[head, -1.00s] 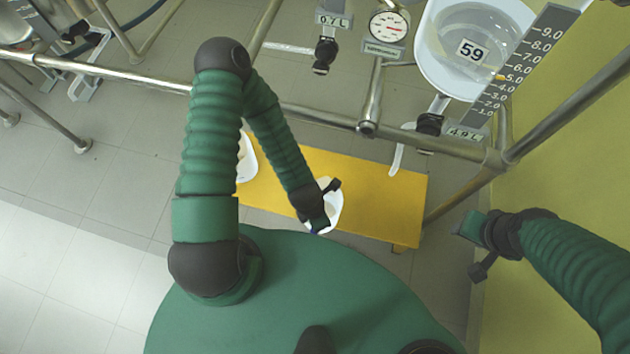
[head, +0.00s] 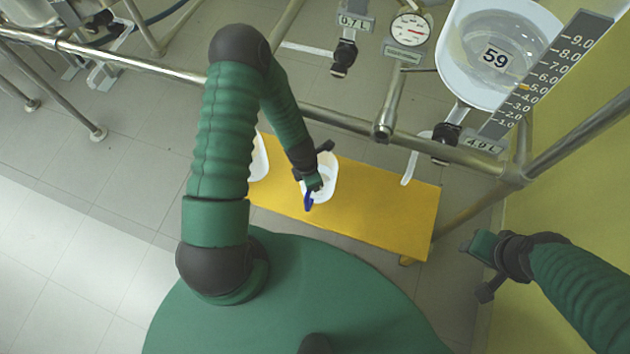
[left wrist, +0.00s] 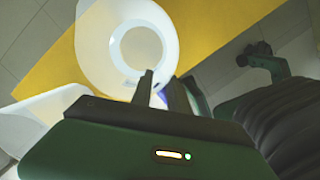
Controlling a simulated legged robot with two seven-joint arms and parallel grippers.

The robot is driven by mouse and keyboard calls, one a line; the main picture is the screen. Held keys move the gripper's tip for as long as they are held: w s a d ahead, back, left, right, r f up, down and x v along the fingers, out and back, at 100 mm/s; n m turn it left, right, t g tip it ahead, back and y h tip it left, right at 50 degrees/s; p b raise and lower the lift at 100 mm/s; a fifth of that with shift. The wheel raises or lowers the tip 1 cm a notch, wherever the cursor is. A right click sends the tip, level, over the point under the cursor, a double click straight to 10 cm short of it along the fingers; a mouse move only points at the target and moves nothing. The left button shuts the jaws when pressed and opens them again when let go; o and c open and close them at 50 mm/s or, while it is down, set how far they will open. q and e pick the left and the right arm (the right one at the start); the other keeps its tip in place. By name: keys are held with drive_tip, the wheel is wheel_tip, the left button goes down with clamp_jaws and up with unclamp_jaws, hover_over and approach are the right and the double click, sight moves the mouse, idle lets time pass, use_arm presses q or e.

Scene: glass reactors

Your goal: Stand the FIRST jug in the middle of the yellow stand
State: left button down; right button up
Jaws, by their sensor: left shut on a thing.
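Another white jug (head: 260,160) is at the stand's left end, partly hidden by my left arm. No label for FIRST shows. My right gripper (head: 476,262) is away at the right, apart from everything.
A steel rail (head: 350,123) crosses above the stand's far side. A vessel marked 59 (head: 497,88) hangs at the upper right by a scale (head: 545,75). A white spout (head: 411,166) reaches down over the stand's right part. The stand's right half looks clear.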

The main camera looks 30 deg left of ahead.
use_arm(q)
drive_tip(key=shift+f, duration=0.8)
drive_tip(key=shift+a+r, duration=0.1)
use_arm(e)
drive_tip(key=shift+a+f, duration=0.1)
drive_tip(key=shift+f, duration=0.25)
use_arm(q)
drive_tip(key=c, duration=1.3)
unclamp_jaws()
drive_tip(key=shift+o, duration=0.2)
drive_tip(key=r+p, duration=0.1)
drive_tip(key=r, duration=0.1)
drive_tip(key=r+p, duration=0.1)
drive_tip(key=r, duration=0.2)
drive_tip(key=r+p, duration=0.1)
drive_tip(key=r, duration=0.1)
drive_tip(key=shift+s+a+r, duration=0.3)
drive_tip(key=shift+s, duration=0.1)
drive_tip(key=shift+f, duration=0.1)
use_arm(e)
drive_tip(key=v, duration=0.3)
drive_tip(key=shift+w+r, duration=0.15)
drive_tip(key=shift+w, duration=0.2)
use_arm(q)
drive_tip(key=shift+s, duration=0.1)
